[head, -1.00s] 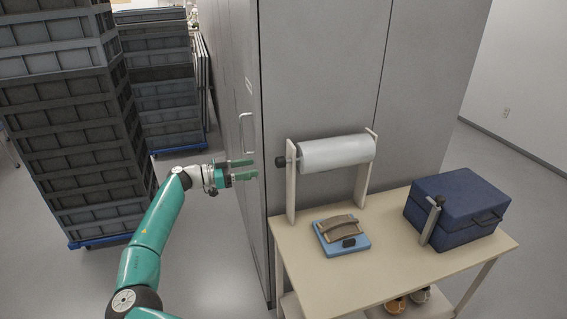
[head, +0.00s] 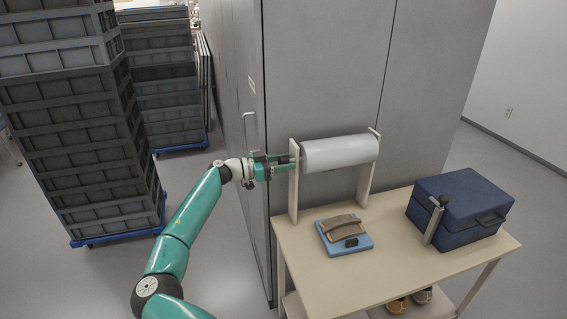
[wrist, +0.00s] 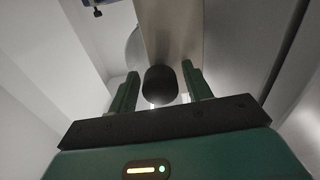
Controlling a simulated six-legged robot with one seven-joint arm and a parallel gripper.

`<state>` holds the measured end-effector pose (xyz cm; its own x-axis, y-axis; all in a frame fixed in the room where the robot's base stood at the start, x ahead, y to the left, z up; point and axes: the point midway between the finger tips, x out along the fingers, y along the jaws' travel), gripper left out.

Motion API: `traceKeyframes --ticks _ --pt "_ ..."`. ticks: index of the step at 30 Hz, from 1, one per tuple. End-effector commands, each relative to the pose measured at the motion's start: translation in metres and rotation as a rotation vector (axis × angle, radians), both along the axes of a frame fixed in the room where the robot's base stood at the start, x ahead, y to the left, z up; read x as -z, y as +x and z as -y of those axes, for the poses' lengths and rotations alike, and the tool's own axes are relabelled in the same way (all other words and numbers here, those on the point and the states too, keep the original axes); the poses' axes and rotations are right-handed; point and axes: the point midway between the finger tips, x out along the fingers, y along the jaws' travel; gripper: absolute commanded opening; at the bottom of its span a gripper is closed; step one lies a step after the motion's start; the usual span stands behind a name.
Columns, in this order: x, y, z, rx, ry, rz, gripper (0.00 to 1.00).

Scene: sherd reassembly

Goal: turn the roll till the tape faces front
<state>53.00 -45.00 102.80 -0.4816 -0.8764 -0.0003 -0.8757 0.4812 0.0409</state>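The roll (head: 338,153) is a pale, smooth cylinder held level between two upright supports (head: 293,182) at the back of the table. No tape can be made out on its visible side. A black knob (wrist: 160,84) sits at the roll's left end; in the head view my gripper hides it. My gripper (head: 288,163) is at that left end, pointing right. In the wrist view its two fingers stand on either side of the knob, with a gap visible on each side, so it is open around the knob and not closed on it.
The table (head: 400,262) carries a blue pad (head: 358,247) with curved brown sherds (head: 341,228) and a dark blue case (head: 462,207) with a grey lever (head: 434,222) at its left. Grey cabinets (head: 320,80) stand close behind. Stacked crates (head: 80,140) stand left; floor between is clear.

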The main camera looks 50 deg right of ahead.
Motion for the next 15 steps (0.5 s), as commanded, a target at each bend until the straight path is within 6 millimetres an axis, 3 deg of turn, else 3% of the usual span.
traceKeyframes --ticks 1,6,15 --pt "0.0 0.0 -0.0001 0.0 0.0 0.0 0.39" --pt "0.0 0.0003 -0.0003 0.0 0.0 0.0 0.1" --pt "-0.0005 0.0004 -0.0006 0.0 0.013 -0.025 0.1"
